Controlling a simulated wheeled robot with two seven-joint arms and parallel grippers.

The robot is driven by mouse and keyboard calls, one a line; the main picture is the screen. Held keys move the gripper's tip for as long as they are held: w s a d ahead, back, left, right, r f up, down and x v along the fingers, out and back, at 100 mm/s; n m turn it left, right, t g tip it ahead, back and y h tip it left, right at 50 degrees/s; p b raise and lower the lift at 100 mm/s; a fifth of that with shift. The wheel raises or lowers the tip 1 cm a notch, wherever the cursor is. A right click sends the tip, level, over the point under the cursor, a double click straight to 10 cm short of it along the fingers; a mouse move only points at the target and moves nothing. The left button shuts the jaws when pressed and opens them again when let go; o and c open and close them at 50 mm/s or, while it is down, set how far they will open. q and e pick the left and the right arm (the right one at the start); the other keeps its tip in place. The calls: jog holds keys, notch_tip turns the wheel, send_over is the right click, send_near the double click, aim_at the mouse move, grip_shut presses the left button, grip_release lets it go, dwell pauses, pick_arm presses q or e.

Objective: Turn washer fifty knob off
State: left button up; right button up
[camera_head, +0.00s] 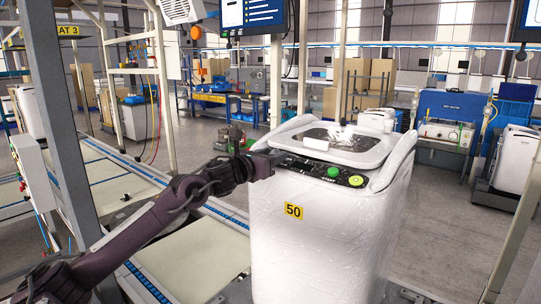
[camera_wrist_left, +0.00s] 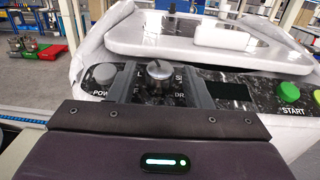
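The washer (camera_head: 300,240) is a white, plastic-wrapped machine with a yellow "50" label (camera_head: 293,211). Its knob (camera_wrist_left: 159,70) is a round silver dial on the dark panel, standing between the two fingers of my left gripper (camera_wrist_left: 157,82) in the left wrist view. A gap shows on both sides of the knob, so the fingers are open around it. In the head view my left gripper (camera_head: 274,160) is at the left end of the panel and hides the knob. My right gripper is in neither view.
A grey power button (camera_wrist_left: 103,75) sits left of the knob, close to the left finger. A green START button (camera_wrist_left: 289,92) is farther right on the panel. A white block (camera_head: 316,144) lies on the washer's top. A conveyor line (camera_head: 190,255) runs at the left.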

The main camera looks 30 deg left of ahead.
pick_arm(q)
jog(key=c, duration=0.8)
jog(key=shift+d+y, duration=0.1)
jog(key=shift+y, duration=0.2)
